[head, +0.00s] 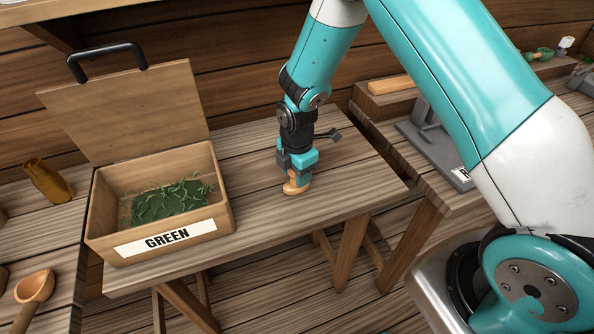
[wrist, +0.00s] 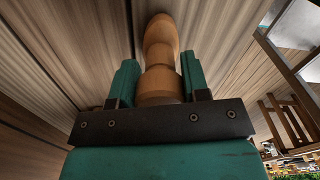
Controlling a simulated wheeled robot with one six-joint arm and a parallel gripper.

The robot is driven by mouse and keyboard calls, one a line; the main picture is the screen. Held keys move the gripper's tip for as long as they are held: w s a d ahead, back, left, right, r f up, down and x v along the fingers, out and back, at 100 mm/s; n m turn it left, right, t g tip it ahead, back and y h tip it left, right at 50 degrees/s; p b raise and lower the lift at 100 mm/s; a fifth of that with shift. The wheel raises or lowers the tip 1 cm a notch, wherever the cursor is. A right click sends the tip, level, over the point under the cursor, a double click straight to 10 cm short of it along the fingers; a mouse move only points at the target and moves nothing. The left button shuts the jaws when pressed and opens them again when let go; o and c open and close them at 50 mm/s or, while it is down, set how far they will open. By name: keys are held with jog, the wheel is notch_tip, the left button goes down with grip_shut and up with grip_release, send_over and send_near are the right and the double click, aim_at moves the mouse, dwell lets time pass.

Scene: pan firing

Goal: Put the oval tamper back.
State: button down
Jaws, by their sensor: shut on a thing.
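The oval tamper (head: 294,188) is a light wooden piece at the middle of the wooden table. My gripper (head: 299,176) is above it, pointing down and shut on it. In the wrist view the tamper (wrist: 161,60) shows its turned wooden body between the two teal fingers of my gripper (wrist: 158,82). Its lower end is at or very close to the table top; I cannot tell whether it touches.
A wooden box labelled GREEN (head: 165,238), lid raised, holds green leaves on the table's left. A grey stand (head: 435,150) is on the right table. The table (head: 345,180) is clear around the tamper.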

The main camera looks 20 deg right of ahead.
jog(key=shift+f, duration=0.15)
jog(key=c, duration=0.6)
grip_release()
notch_tip(320, 180, up, 17)
jog(key=b, duration=0.4)
jog(key=s+a+r+m+y, duration=0.1)
jog(key=s+m, duration=0.3)
jog(key=s, duration=0.4)
jog(key=s+a+r+m+y, duration=0.1)
jog(key=s+r+m, duration=0.3)
jog(key=s, duration=0.4)
jog(key=s+a+r+m+y, duration=0.2)
jog(key=s+m, duration=0.4)
jog(key=s, duration=0.2)
jog(key=shift+s+a+r, duration=0.3)
jog(key=shift+s, duration=0.05)
